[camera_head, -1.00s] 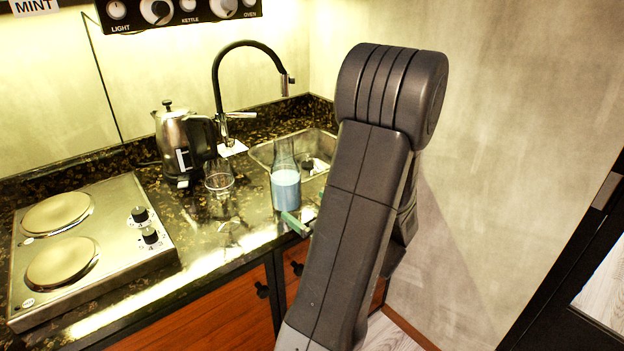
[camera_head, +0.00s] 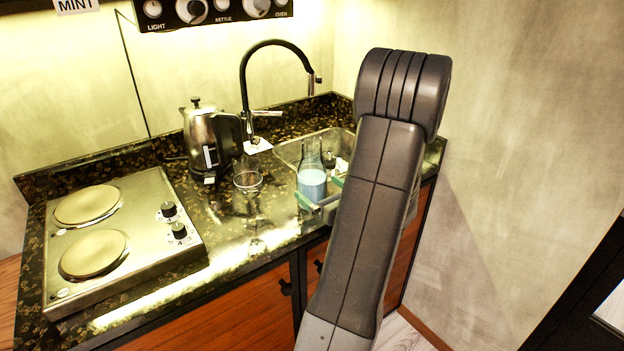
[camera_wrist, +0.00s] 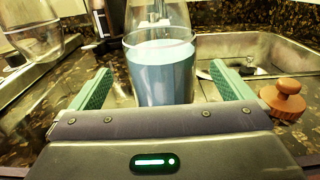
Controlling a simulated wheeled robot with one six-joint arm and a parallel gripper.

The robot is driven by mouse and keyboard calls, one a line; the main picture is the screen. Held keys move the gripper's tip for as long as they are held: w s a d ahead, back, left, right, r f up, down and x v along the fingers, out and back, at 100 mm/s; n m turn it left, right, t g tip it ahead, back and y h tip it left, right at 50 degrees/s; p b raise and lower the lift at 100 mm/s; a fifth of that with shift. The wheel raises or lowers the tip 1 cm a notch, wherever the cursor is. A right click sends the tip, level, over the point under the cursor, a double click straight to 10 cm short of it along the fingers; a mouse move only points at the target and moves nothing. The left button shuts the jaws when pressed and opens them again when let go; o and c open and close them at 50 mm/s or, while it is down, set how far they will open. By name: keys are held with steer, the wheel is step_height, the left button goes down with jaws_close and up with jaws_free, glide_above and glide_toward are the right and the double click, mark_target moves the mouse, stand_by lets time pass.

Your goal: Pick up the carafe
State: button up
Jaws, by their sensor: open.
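The carafe (camera_head: 312,184) is a clear glass vessel with pale blue liquid in it. It stands upright on the dark counter by the front left of the sink. In the wrist view the carafe (camera_wrist: 162,70) is straight ahead, between the two green finger pads of my gripper (camera_wrist: 160,88). A gap shows between the carafe and each pad. In the head view my gripper (camera_head: 318,196) reaches the carafe from the front, one green finger on each side, partly hidden by my arm. My gripper is open and holds nothing.
An empty clear glass (camera_head: 248,178) stands left of the carafe, with a steel kettle (camera_head: 205,140) behind it. The sink (camera_head: 290,152) and black faucet (camera_head: 246,85) are behind. A hotplate (camera_head: 135,235) is at left. A brown knobbed stopper (camera_wrist: 283,98) lies right of my gripper.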

mark_target(312, 179)
steer(key=x, duration=0.2)
steer(key=p+x, duration=0.1)
steer(key=x, duration=0.1)
steer(key=shift+w+a+r, duration=0.1)
steer(key=shift+w+r, duration=0.15)
steer(key=shift+w, duration=0.1)
steer(key=shift+c, duration=0.2)
steer(key=c, duration=1.7)
steer(key=shift+r, duration=0.15)
